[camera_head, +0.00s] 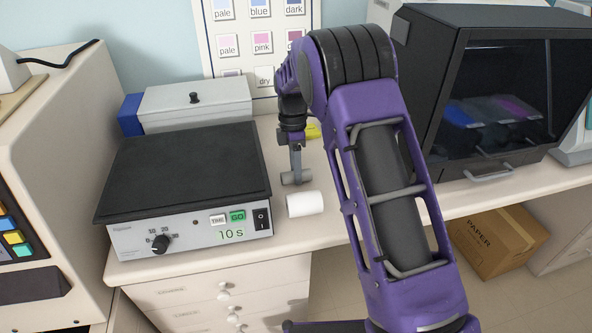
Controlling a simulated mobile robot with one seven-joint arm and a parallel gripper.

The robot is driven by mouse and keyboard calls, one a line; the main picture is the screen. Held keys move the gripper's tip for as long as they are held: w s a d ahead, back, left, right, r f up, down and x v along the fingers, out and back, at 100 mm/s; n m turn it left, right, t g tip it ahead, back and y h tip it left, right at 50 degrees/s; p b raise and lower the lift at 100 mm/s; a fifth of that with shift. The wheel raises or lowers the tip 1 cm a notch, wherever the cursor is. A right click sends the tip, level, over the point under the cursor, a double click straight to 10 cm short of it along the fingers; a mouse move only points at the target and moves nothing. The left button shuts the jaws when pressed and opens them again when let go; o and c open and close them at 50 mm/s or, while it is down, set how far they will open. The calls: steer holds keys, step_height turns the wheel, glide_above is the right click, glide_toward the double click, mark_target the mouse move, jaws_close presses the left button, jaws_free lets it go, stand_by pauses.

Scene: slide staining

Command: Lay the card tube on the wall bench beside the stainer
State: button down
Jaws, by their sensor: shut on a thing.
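My gripper (296,172) points down over the wall bench (344,203), right of the black-topped heating unit. It is shut on a short grey-brown cylinder, which looks like the card tube (289,179). The tube lies about level in the jaws, close above the bench or touching it; I cannot tell which. A white roll (305,204) lies on the bench just in front of it. The dark cabinet with a window and coloured troughs, apparently the stainer (478,95), stands on the bench to the right. My arm hides part of the bench between.
The black-topped unit (185,170) with a dial and "10 s" display stands close on the left. A grey lidded box (195,105) and a colour chart (226,45) are behind. A yellow item (313,131) lies behind my gripper. A paper carton (498,240) is under the bench.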

steer(key=shift+f, duration=0.2)
steer(key=c, duration=0.5)
jaws_free()
steer(key=shift+r, duration=0.15)
steer(key=p+v, duration=0.1)
steer(key=v, duration=1.1)
steer(key=shift+s, duration=0.15)
